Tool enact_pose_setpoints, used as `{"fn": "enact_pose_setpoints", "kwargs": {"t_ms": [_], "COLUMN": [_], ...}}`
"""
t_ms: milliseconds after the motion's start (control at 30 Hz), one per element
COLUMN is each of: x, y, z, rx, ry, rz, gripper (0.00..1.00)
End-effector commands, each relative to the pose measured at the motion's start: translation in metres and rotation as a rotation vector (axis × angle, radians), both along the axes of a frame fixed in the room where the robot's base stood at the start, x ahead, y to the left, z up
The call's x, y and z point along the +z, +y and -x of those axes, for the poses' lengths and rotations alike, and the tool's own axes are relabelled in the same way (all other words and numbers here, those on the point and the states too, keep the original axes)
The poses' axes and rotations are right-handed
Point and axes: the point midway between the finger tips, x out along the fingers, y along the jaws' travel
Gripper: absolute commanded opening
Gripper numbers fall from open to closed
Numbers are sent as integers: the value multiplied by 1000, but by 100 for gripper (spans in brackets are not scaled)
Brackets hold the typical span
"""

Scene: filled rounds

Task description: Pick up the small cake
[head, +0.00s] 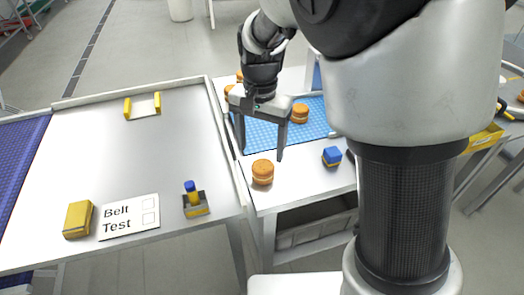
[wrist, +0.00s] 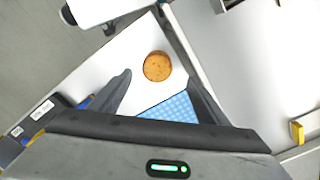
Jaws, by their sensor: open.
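A small round cake (head: 263,172), orange-brown with a pale band around its middle, stands on the white table near its front left edge. In the wrist view the same cake (wrist: 157,66) shows from above, beyond and between my fingers. My gripper (head: 261,156) is open and empty, its two fingers pointing down above and slightly behind the cake. In the wrist view my gripper (wrist: 163,82) shows its fingers spread apart, with no contact on the cake that I can see.
A grey belt table (head: 130,165) with a raised edge adjoins on the left, carrying a "Belt Test" card (head: 129,217).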

Motion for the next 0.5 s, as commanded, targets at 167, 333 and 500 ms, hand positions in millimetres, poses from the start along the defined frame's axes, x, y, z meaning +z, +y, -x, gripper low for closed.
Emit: {"fn": "enact_pose_setpoints", "kwargs": {"t_ms": [167,333,500], "x": [-27,-36,-61], "y": [0,-1,-5], "z": [0,0,3], "rx": [1,1,0], "ry": [0,0,2], "rz": [1,0,1], "gripper": [70,70,70]}}
